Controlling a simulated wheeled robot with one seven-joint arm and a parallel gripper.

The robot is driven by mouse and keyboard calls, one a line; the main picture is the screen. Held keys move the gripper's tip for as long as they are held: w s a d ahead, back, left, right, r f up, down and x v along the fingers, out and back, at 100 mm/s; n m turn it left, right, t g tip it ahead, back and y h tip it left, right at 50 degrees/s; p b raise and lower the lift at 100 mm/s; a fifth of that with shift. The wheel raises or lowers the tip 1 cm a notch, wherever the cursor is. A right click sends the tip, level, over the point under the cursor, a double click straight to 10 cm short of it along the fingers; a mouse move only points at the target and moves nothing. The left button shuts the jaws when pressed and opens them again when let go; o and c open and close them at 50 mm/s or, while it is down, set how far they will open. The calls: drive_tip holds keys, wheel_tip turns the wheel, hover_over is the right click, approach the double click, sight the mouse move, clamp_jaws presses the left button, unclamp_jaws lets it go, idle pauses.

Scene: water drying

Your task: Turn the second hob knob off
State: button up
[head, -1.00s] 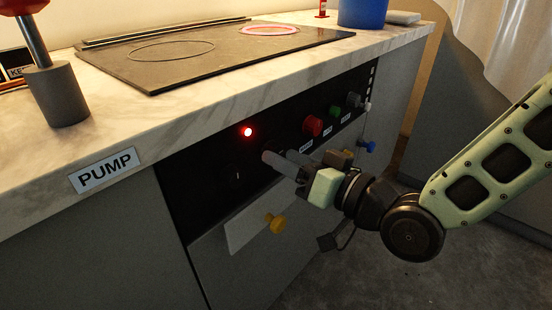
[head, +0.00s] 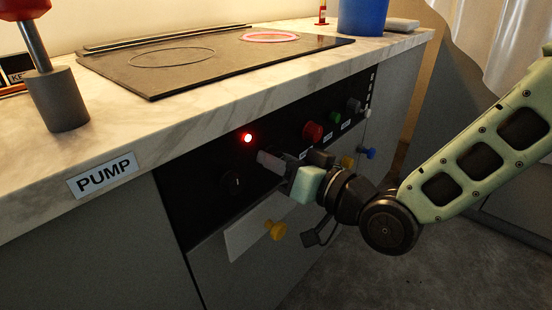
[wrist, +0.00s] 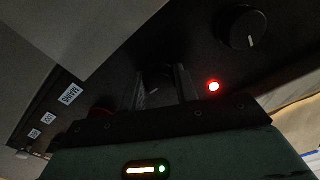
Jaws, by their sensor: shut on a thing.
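The second hob knob (wrist: 154,90) is dark and sits between my two fingers in the wrist view, mostly in shadow. My gripper (head: 268,162) is at the black control panel (head: 205,170) in the head view, shut on this knob. My fingers hide the knob in the head view. The first hob knob (wrist: 243,29) is round and black with a white line, apart from my gripper; it also shows in the head view (head: 235,182). A red light (head: 248,138) glows above my fingertips. One ring (head: 270,37) on the hob (head: 210,70) glows red.
A red button (head: 313,131) and a green button (head: 334,117) are right of my gripper. Yellow (head: 276,229) and blue (head: 367,153) knobs stick out of the cabinet front. The counter edge overhangs the panel. The floor on the right is clear.

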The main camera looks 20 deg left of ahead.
drive_tip(key=shift+n, duration=0.3)
drive_tip(key=n+b, duration=0.3)
drive_tip(key=shift+f+n, duration=0.15)
drive_tip(key=shift+n, duration=0.25)
drive_tip(key=n+b, duration=1.3)
drive_tip(key=shift+b, duration=0.4)
drive_tip(key=shift+r+n, duration=0.2)
drive_tip(key=shift+n, duration=0.2)
drive_tip(key=o, duration=1)
